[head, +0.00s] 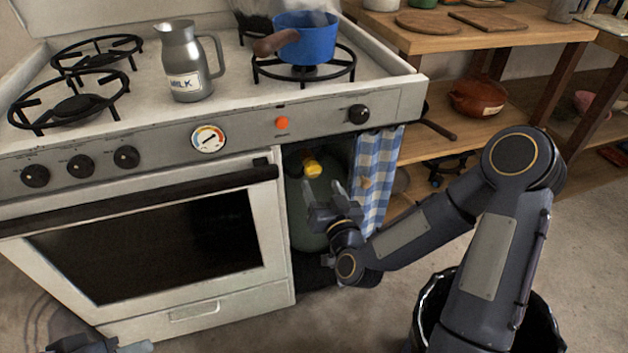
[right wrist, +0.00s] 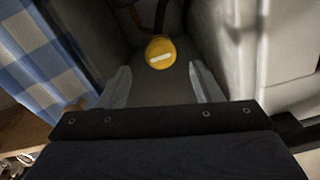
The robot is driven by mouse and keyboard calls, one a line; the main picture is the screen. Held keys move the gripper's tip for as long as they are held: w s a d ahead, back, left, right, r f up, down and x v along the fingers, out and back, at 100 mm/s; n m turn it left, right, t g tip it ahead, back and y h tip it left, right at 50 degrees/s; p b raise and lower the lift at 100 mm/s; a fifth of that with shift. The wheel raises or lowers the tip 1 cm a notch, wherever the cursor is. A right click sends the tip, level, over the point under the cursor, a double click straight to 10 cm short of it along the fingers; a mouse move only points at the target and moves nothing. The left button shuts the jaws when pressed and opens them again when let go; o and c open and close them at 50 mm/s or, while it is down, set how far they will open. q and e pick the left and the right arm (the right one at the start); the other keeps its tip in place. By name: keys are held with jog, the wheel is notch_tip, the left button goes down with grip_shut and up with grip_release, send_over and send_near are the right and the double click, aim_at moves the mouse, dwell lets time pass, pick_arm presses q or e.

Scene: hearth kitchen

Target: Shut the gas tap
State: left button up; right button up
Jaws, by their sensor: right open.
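The gas tap is a yellow knob (head: 313,168) on top of a dark green gas bottle (head: 301,222), inside the open compartment at the right of the stove. In the right wrist view the yellow knob (right wrist: 160,52) has a white bar across its face, lying almost level. My right gripper (head: 337,190) is open and empty at the compartment's mouth, just below and right of the knob. In the right wrist view its two fingers (right wrist: 160,88) point toward the knob, one to each side, with a gap before it. My left gripper (head: 100,347) shows only partly at the bottom left edge.
A blue checked curtain (head: 377,180) hangs at the compartment's right side. The stove's oven door (head: 150,240) is at its left. A blue pot (head: 304,40) and a milk jug (head: 187,62) stand on the stove top. A black bin (head: 537,330) stands at lower right.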

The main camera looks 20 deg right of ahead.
aim_at(315, 173)
jog(key=w+b, duration=0.1)
jog(key=w, duration=0.5)
jog(key=shift+w+a+r, duration=0.1)
jog(key=shift+w, duration=0.3)
jog(key=c, duration=1)
